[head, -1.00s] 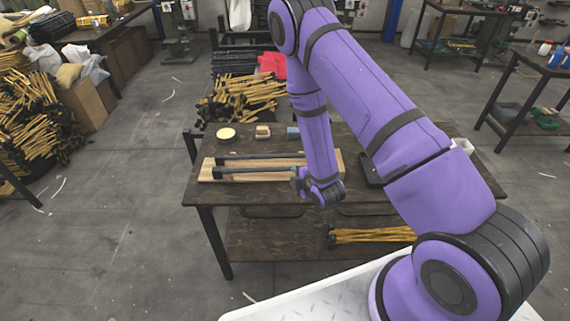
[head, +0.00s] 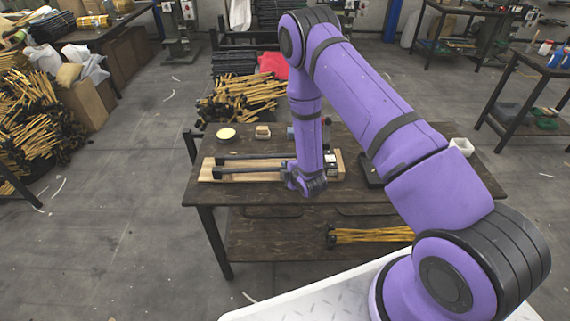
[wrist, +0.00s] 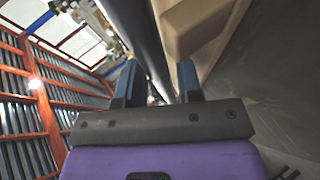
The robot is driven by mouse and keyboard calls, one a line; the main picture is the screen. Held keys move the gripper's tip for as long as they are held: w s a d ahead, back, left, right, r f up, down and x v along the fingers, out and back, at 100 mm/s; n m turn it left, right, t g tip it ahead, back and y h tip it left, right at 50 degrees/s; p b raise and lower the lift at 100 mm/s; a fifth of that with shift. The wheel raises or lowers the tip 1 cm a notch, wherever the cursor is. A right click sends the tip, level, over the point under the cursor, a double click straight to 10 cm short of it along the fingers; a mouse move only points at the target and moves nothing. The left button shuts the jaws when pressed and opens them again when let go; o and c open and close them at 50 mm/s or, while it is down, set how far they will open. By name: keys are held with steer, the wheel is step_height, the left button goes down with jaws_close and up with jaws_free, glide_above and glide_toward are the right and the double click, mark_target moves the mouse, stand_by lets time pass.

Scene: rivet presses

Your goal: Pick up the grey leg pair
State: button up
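The grey leg pair (head: 250,170) shows in the head view as two long dark bars, lying roughly parallel on a light wooden board (head: 207,170) on the dark table. My gripper (head: 286,176) is at the right part of the near bar, and my wrist hides that end. In the wrist view the fingers of my gripper (wrist: 157,82) are apart. A dark grey bar (wrist: 140,35) runs lengthwise between them, with small gaps at its sides. I cannot tell whether either finger touches it.
A round yellowish disc (head: 226,133), a small box (head: 262,132) and a white container (head: 462,146) stand on the table (head: 430,185). A black tray (head: 371,172) is right of the board. Yellow rods (head: 370,235) lie on the lower shelf.

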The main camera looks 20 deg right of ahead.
jaws_close()
